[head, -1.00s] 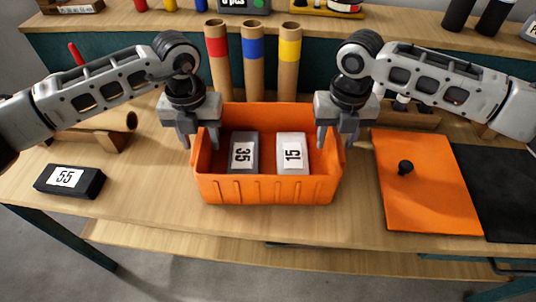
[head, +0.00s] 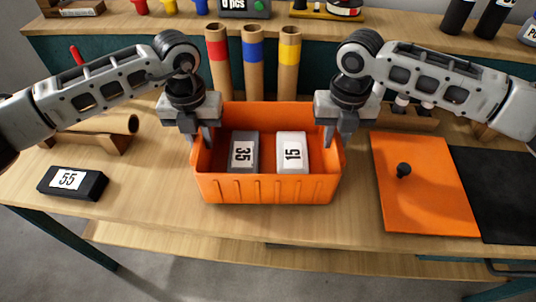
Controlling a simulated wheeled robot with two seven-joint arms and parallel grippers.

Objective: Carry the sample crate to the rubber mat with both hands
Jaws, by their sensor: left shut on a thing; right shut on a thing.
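The orange sample crate (head: 265,190) stands on the wooden table in the middle of the head view. Inside it lie a grey block marked 35 (head: 243,153) and a paler block marked 15 (head: 292,153). My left gripper (head: 201,140) is shut on the crate's left wall. My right gripper (head: 335,138) is shut on its right wall. The black rubber mat (head: 498,190) lies at the right, partly cut off by the picture edge.
An orange panel with a black knob (head: 425,205) lies between crate and mat. A black block marked 55 (head: 72,183) lies at the left. Cardboard tubes with red, blue and yellow bands (head: 252,75) stand close behind the crate.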

